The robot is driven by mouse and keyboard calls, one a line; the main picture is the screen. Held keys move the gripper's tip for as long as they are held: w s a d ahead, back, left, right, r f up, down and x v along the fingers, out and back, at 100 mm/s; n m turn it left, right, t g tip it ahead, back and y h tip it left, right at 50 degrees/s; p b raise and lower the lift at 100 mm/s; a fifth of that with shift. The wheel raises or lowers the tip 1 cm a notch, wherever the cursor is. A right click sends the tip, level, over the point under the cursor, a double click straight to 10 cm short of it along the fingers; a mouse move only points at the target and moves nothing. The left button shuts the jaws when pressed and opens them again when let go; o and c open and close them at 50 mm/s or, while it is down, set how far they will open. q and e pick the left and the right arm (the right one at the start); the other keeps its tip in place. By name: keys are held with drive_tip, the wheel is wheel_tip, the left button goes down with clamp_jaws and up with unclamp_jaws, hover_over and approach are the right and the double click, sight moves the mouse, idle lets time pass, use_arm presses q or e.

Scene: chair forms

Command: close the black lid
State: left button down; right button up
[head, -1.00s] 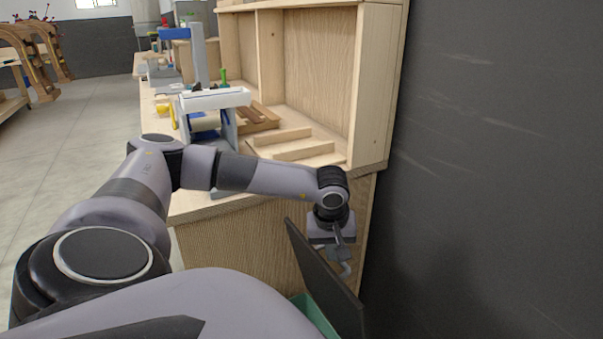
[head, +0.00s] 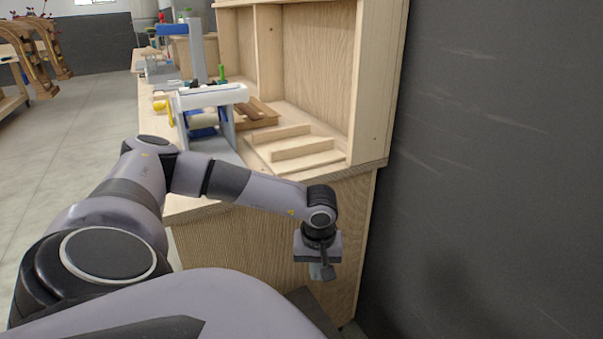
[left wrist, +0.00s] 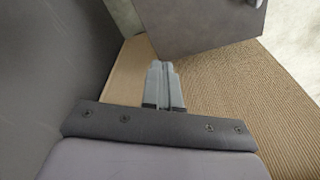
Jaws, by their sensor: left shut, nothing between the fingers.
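The black lid (head: 312,306) shows at the bottom of the head view as a dark, flatter-looking strip, partly hidden behind my own body. In the left wrist view a dark grey panel at the top, which looks like the lid (left wrist: 200,22), lies beyond the fingertips. My left gripper (head: 322,272) points down above the lid, beside the bench's end panel. Its fingers (left wrist: 164,68) are together with nothing between them, and a gap to the lid seems to show. The green bin under the lid is hidden, so I cannot tell whether the lid is fully down. My right gripper is out of view.
The wooden workbench (head: 265,235) stands just beyond the gripper, with an open shelf unit (head: 310,75) on top. A white and blue device (head: 212,97) and wooden pieces (head: 300,147) lie on it. A dark wall (head: 490,170) closes off the right. Open floor (head: 85,130) lies left.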

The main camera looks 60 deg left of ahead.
use_arm(q)
wheel_tip(320, 180, up, 10)
drive_tip(key=p, duration=0.8)
